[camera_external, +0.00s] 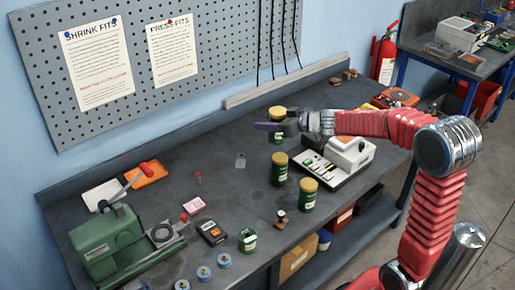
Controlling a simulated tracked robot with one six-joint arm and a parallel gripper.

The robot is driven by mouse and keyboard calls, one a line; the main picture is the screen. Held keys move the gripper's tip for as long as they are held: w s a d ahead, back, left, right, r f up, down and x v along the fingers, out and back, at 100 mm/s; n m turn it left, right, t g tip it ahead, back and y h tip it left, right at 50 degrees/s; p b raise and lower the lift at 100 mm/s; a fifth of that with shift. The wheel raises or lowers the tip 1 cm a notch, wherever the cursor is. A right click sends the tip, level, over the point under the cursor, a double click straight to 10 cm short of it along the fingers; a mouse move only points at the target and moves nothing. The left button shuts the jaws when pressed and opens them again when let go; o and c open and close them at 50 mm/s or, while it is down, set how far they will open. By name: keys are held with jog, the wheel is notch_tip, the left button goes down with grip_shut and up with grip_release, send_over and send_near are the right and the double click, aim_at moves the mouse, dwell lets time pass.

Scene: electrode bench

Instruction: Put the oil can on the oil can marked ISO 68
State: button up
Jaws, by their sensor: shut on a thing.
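A dark green oil can with a yellow lid (277,112) is at the back of the bench, with my gripper (272,127) shut on it. The fingers cross its middle and hide part of its body. I cannot tell whether it touches the bench. Two similar green cans with yellow lids stand upright further forward, a middle one (280,171) and a front one (307,198). The markings are too small to read, so I cannot tell which can is ISO 68.
A white device (350,154) on a tray sits right of the cans, below my arm. A green machine (107,243) stands at the left end, with a black meter (212,232) and blue rolls (204,273) near it. The bench left of the middle can is mostly clear.

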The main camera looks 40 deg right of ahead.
jog(key=d, duration=0.1)
jog(key=r+h, duration=0.1)
jog(key=d+m, duration=0.1)
jog(key=shift+w+d+r, duration=0.25)
jog(key=shift+d+r, duration=0.1)
jog(key=shift+r, duration=0.05)
jog(key=shift+h, duration=0.3)
jog(key=shift+f, duration=0.1)
jog(key=shift+f, duration=2.85)
jog(key=shift+f, duration=2.1)
jog(key=shift+f, duration=0.1)
